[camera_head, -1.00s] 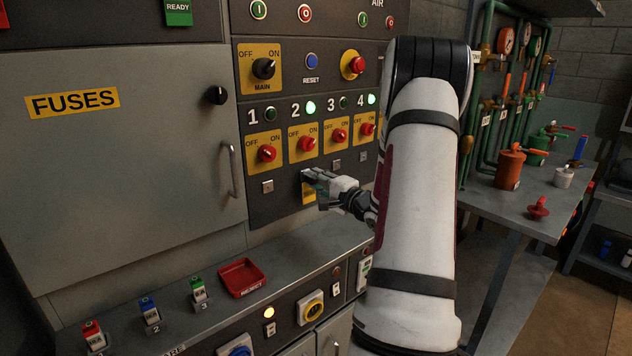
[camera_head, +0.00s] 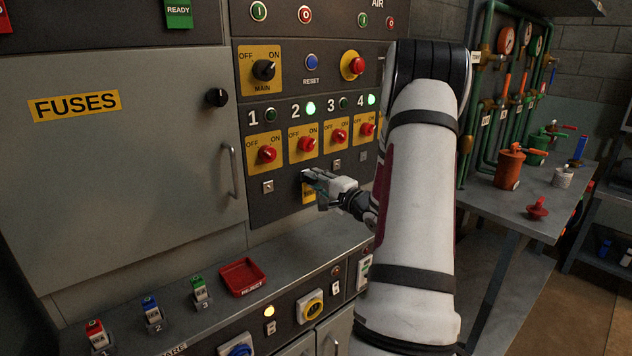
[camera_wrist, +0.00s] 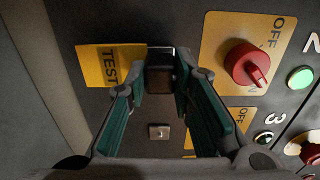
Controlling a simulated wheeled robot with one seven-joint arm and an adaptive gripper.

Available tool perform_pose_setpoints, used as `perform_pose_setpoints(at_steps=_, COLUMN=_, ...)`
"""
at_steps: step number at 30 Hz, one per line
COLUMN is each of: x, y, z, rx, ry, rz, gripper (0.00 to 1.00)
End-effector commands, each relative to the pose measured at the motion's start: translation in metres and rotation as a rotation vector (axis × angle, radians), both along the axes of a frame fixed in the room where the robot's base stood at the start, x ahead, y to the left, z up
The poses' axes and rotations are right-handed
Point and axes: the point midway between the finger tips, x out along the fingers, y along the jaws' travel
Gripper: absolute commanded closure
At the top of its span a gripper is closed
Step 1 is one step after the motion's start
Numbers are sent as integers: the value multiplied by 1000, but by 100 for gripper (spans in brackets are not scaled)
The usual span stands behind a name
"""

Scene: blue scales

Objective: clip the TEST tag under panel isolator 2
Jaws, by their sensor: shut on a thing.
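My gripper (camera_wrist: 158,88) is shut on the dark clip block of the yellow TEST tag (camera_wrist: 103,66). The tag's plate sticks out to the left in the wrist view, which is downward on the panel. In the head view the tag (camera_head: 308,194) hangs below my gripper (camera_head: 313,178), under isolator 2 (camera_head: 307,144). Isolator 2's red knob (camera_wrist: 247,64) shows at the upper right in the wrist view, in line with the clip. The clip is at or very close to the panel; the fingers and clip hide any contact.
Bare square mounts show under isolator 1 (camera_head: 268,187) and isolator 3 (camera_head: 337,164). The isolator 3 mount (camera_wrist: 158,132) also shows below the fingers in the wrist view. The ledge below holds a red reject tray (camera_head: 243,278) and several coloured tagged items. The fuse cabinet (camera_head: 130,150) is at left.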

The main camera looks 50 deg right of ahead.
Motion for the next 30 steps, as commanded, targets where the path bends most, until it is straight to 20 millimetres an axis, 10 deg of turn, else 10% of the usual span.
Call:
perform_pose_setpoints(at_steps=18, x=11, y=-2, z=0, rx=0, ry=0, rz=1, gripper=100)
perform_pose_setpoints(at_steps=19, x=11, y=-2, z=0, rx=0, ry=0, rz=1, gripper=71)
perform_pose_setpoints(at_steps=21, x=11, y=-2, z=0, rx=0, ry=0, rz=1, gripper=55)
perform_pose_setpoints(at_steps=30, x=10, y=-2, z=0, rx=0, ry=0, rz=0, gripper=54)
